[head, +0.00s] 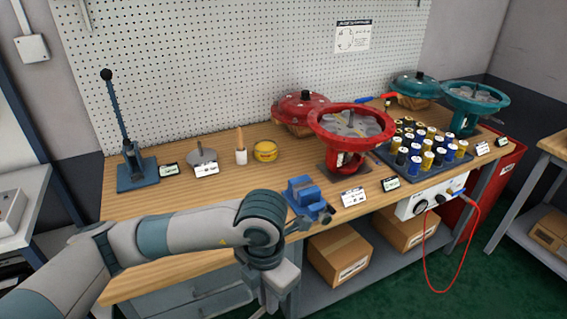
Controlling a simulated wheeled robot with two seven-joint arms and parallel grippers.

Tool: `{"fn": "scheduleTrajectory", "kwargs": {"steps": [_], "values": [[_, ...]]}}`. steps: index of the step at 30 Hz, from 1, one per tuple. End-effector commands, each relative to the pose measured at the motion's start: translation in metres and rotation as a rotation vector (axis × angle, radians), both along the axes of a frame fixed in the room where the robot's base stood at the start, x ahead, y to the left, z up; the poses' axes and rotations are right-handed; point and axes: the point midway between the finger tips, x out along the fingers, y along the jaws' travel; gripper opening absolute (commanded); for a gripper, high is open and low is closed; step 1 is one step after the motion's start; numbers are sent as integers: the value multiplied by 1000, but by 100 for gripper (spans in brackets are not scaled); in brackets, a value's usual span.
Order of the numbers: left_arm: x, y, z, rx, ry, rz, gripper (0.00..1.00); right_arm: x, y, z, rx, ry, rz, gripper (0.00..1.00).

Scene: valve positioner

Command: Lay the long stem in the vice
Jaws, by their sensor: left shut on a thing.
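The blue vice (303,191) sits at the front edge of the wooden bench, with its jaws and screw end toward the front right. My left arm reaches in from the left, in front of the bench. My left gripper (277,298) points down below the bench's front edge, to the left of and lower than the vice. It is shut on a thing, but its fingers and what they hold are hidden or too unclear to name. I cannot make out the long stem. My right gripper is not in view.
A red actuator (342,135) stands right of the vice. A grey disc with an upright rod (202,156), a yellow tin (266,151) and a lever press (137,171) stand behind my arm. Cardboard boxes (338,252) fill the lower shelf. The bench's left front is clear.

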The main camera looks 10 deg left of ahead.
Motion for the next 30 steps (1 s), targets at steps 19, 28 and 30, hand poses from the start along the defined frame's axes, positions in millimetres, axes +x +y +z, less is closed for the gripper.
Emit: {"fn": "scheduleTrajectory", "kwargs": {"steps": [19,28,30], "values": [[-4,44,-46,-3,-1,-1073,0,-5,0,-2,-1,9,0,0],[-7,67,-66,-3,-3,-1572,0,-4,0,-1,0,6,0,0],[-8,73,-71,-4,-3,-1688,0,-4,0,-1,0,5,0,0]]}}
